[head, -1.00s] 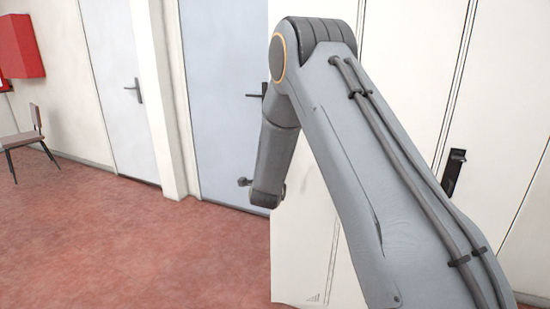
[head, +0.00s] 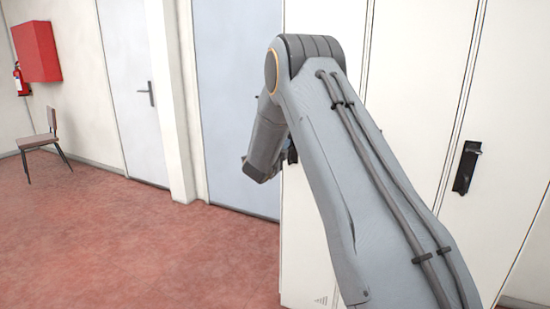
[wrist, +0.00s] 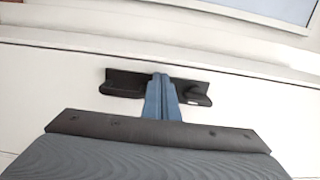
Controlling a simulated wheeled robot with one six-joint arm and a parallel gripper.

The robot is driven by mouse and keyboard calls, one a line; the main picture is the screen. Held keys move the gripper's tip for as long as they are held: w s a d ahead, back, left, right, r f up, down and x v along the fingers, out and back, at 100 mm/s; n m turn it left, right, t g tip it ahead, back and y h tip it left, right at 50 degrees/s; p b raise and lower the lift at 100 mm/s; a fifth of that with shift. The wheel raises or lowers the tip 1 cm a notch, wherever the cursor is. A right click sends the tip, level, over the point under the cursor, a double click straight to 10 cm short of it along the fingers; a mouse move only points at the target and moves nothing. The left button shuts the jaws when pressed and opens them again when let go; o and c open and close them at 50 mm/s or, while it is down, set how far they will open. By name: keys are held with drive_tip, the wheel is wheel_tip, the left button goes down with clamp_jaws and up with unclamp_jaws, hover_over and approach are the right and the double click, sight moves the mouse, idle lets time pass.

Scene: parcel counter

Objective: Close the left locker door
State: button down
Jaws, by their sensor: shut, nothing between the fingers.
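The left locker door (head: 308,235) is a white panel, mostly behind my arm in the head view. It looks about in line with the locker front, but I cannot tell whether it is fully shut. Its black handle (head: 291,152) shows just right of my forearm, and also in the wrist view (wrist: 125,84). My gripper (wrist: 161,80) has its blue fingers together and empty, in front of the middle of the handle. I cannot tell whether they touch it. In the head view my arm hides the fingers.
A neighbouring white locker door with a black handle (head: 466,167) is at the right. A blue-grey room door (head: 235,110) stands left of the lockers. A chair (head: 43,142) and red wall box (head: 37,52) are far left. The red floor (head: 150,245) there is clear.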

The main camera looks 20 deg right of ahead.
drive_tip(key=shift+w+r, duration=0.2)
drive_tip(key=shift+r, duration=0.2)
drive_tip(key=s+a+f+n+y, duration=0.2)
drive_tip(key=s+a+n+y, duration=0.25)
drive_tip(key=s+a, duration=0.3)
drive_tip(key=s+a+f+n+y, duration=0.25)
drive_tip(key=s+a+n, duration=0.25)
drive_tip(key=s+a, duration=0.3)
drive_tip(key=s+a+f+n+g+y+p, duration=0.1)
drive_tip(key=s+a+f+n+g+y, duration=0.15)
drive_tip(key=s+n, duration=0.2)
drive_tip(key=s+a+f+n+g+y, duration=0.1)
drive_tip(key=s+a+n+g+y, duration=0.15)
drive_tip(key=s, duration=0.35)
drive_tip(key=s+d+f+n+g+p, duration=0.1)
drive_tip(key=s+f+n+g, duration=0.2)
drive_tip(key=s, duration=2.5)
drive_tip(key=n+g, duration=0.5)
drive_tip(key=n, duration=0.1)
drive_tip(key=shift+s+d+f+n+g, duration=0.15)
drive_tip(key=shift+s+f+n+g, duration=0.05)
drive_tip(key=shift+s+n+g, duration=0.15)
